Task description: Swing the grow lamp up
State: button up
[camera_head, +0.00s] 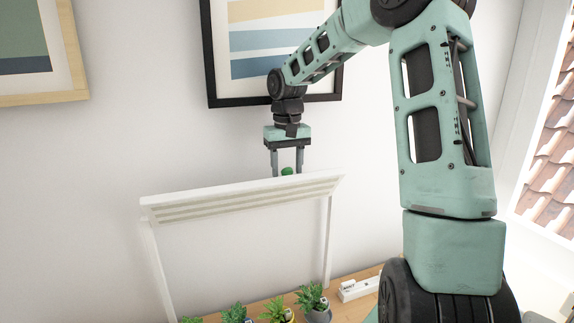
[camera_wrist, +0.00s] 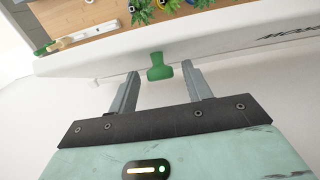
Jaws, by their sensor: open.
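The grow lamp (camera_head: 240,196) is a white frame with a wide light bar on two legs; pale strips show along the bar. Its bar also crosses the wrist view (camera_wrist: 225,43) as a white band with dark lettering at the right. A small green tab (camera_head: 287,171) stands at the bar's back edge, right of its middle; it also shows in the wrist view (camera_wrist: 159,68). My gripper (camera_head: 287,174) is open and points down at the tab. In the wrist view the tab lies between the two fingertips, with a gap on each side.
Several potted plants (camera_head: 279,311) stand on the wooden desk below the lamp. A white power strip (camera_head: 359,288) lies on the desk at the right. A black-framed picture (camera_head: 211,60) hangs on the wall behind my arm. A window (camera_head: 552,175) is at the far right.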

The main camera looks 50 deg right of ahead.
grip_shut()
jog(key=shift+w+d+r, duration=0.1)
jog(key=shift+w+r, duration=0.2)
jog(key=shift+w, duration=0.15)
jog(key=shift+w+d+p, duration=0.3)
jog(key=shift+w, duration=0.2)
jog(key=shift+w+d+p, duration=0.25)
jog(key=shift+w, duration=0.2)
grip_release()
jog(key=shift+w, duration=0.1)
notch_tip(320, 180, up, 17)
jog(key=b, duration=0.3)
jog(key=shift+r, duration=0.15)
